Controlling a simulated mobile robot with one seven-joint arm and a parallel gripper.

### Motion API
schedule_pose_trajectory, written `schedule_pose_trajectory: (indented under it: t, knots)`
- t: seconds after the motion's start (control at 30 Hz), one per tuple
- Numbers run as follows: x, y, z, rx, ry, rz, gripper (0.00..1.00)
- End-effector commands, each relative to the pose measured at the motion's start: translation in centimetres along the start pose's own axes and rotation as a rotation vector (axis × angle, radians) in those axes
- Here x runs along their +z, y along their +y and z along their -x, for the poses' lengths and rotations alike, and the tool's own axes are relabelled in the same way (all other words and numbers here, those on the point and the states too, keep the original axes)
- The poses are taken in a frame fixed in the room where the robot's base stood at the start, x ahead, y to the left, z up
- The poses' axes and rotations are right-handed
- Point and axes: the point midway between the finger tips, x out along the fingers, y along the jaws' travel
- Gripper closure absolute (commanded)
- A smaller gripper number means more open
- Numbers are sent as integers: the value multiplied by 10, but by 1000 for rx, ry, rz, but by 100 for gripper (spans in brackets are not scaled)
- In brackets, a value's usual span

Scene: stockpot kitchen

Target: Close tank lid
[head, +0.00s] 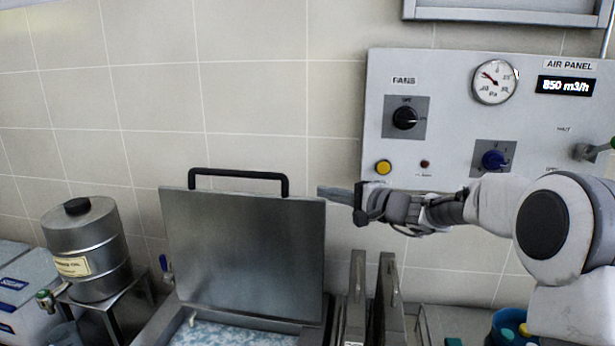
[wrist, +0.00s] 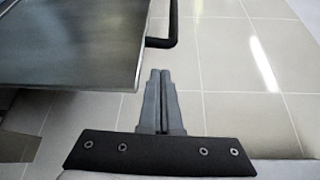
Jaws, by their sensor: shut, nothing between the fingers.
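The tank lid (head: 245,250) is a flat grey metal plate standing raised at the back of the tank. A black bar handle (head: 238,174) is fixed along its top edge. The tank (head: 250,335) below it is open and shows a blue and white surface inside. My gripper (head: 322,192) is shut and empty, just right of the lid's upper right corner. In the wrist view the fingers (wrist: 160,75) are together, with the lid (wrist: 75,50) to their left and the handle's end (wrist: 165,42) ahead. I see no contact with the lid.
A white air panel (head: 450,110) with knobs and a gauge is on the tiled wall above my arm. Upright metal pieces (head: 385,295) stand right of the tank. A metal oil canister (head: 88,250) stands on a small stand at left.

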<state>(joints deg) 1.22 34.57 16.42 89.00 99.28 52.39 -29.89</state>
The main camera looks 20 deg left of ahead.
Motion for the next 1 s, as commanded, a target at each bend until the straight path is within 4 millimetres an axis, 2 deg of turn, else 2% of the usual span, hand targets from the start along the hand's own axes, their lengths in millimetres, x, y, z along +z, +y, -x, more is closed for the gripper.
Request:
schedule_pose_trajectory:
  t: [0.23, 0.5, 0.63, 0.8, 1.0]
  knots:
    - [-4, -3, -18, -16, 4, -12, 100]
    - [-3, -4, -68, -15, 3, -12, 100]
    - [-4, -4, -86, -14, 5, -12, 100]
    - [-5, -3, -99, -15, 5, -11, 100]
    - [-5, -2, -102, -14, 6, -11, 100]
